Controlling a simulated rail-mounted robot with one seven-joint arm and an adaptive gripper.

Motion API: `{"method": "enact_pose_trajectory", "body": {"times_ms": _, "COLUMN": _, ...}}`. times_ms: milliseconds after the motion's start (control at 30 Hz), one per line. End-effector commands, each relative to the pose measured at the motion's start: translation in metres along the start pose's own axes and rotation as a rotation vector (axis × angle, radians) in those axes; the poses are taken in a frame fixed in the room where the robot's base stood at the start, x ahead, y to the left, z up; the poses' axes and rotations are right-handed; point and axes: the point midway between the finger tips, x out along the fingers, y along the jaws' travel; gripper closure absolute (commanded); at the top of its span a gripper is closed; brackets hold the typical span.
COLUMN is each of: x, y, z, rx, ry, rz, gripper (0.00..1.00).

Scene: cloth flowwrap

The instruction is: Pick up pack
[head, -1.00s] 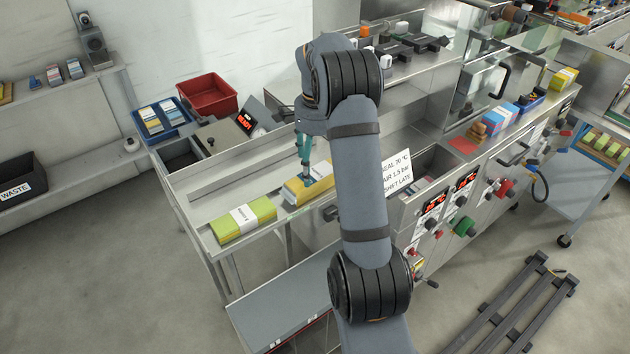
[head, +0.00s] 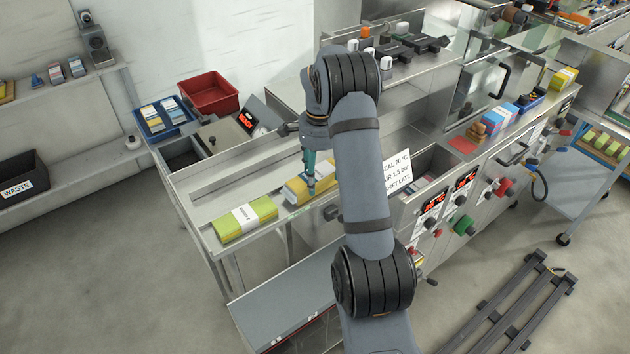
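A yellow pack with a pale band (head: 296,190) lies on the steel infeed table. A yellow-green pack with a white band (head: 232,226) lies to its left, a little apart. My arm hides the area just right of the yellow pack.
The steel table (head: 200,197) has bare room behind the packs. A blue tray (head: 167,130) with packs and a red bin (head: 208,95) stand at the back left. A white sign card (head: 396,172) stands right of my arm. A black waste bin (head: 22,176) sits far left.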

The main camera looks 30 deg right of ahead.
Motion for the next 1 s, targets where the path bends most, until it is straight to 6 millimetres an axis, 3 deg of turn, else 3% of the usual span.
{"method": "enact_pose_trajectory", "body": {"times_ms": 433, "x": 0.0, "y": 0.0, "z": 0.0, "rx": 0.0, "ry": 0.0, "rz": 0.0, "gripper": 0.59}}
{"method": "enact_pose_trajectory", "body": {"times_ms": 700, "x": -0.002, "y": 0.0, "z": 0.0, "rx": 0.0, "ry": 0.001, "rz": -0.001, "gripper": 0.61}}
{"method": "enact_pose_trajectory", "body": {"times_ms": 833, "x": -0.016, "y": -0.001, "z": -0.001, "rx": -0.001, "ry": 0.003, "rz": -0.004, "gripper": 0.61}}
{"method": "enact_pose_trajectory", "body": {"times_ms": 1000, "x": -0.051, "y": -0.002, "z": 0.0, "rx": -0.001, "ry": 0.004, "rz": -0.006, "gripper": 0.61}}
